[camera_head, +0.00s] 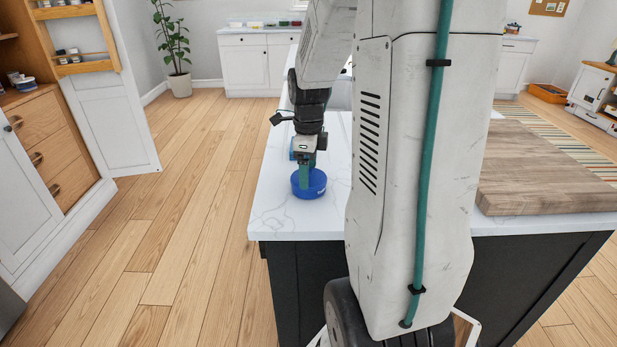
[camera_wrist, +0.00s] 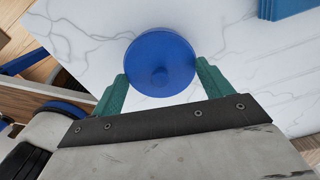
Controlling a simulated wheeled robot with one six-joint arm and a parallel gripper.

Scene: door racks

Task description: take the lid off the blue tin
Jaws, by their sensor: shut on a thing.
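The blue tin (camera_head: 311,190) stands upright near the left front part of the white marble counter. Its round blue lid (camera_wrist: 160,62) fills the upper middle of the wrist view. My gripper (camera_head: 306,183) reaches down onto the tin from above. In the wrist view its two green fingers (camera_wrist: 161,92) lie on opposite sides of the lid's near part and are shut on it. The lid appears to be on the tin; the seam between them is too small to make out.
A blue object (camera_wrist: 288,8) lies on the counter (camera_head: 275,205) beyond the tin, partly hidden in the head view. A wooden board (camera_head: 550,170) lies on the right. The counter's left edge is close to the tin. Wooden drawers (camera_head: 45,140) stand far left, across open floor.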

